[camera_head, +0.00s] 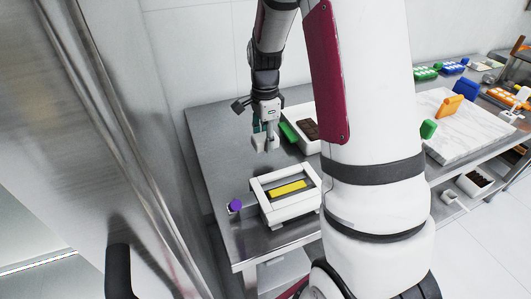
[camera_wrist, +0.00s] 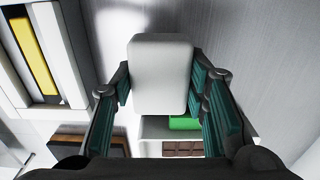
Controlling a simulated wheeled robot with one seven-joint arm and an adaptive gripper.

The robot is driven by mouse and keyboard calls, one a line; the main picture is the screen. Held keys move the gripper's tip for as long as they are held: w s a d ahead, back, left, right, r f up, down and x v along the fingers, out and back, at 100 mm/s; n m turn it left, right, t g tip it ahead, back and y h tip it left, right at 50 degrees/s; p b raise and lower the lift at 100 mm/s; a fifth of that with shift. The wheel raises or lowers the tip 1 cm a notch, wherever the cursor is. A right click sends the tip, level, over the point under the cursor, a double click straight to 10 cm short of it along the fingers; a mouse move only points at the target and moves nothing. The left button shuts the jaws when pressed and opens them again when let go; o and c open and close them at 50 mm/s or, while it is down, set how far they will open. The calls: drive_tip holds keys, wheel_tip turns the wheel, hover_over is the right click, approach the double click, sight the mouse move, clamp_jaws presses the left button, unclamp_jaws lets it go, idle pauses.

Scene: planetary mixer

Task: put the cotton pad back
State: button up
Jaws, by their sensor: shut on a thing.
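My gripper (camera_head: 265,128) is shut on a white block-shaped pad with rounded corners, which I take to be the cotton pad (camera_head: 263,143). In the wrist view the teal fingers of my gripper (camera_wrist: 160,85) press on the left and right sides of the pad (camera_wrist: 160,65). In the head view the pad appears over the left part of the steel table, behind the white frame. Whether it touches the table I cannot tell.
A white open frame (camera_head: 269,213) with a yellow bar (camera_head: 288,188) stands at the table's front, beside a purple knob (camera_head: 235,205). A white tray (camera_head: 287,112) with green and brown contents is right of my gripper. The steel table (camera_head: 213,140) is bare at left.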

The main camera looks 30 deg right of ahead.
sight(265, 160)
drive_tip(key=shift+f, duration=2.8)
drive_tip(key=shift+f, duration=0.1)
drive_tip(key=o, duration=1.1)
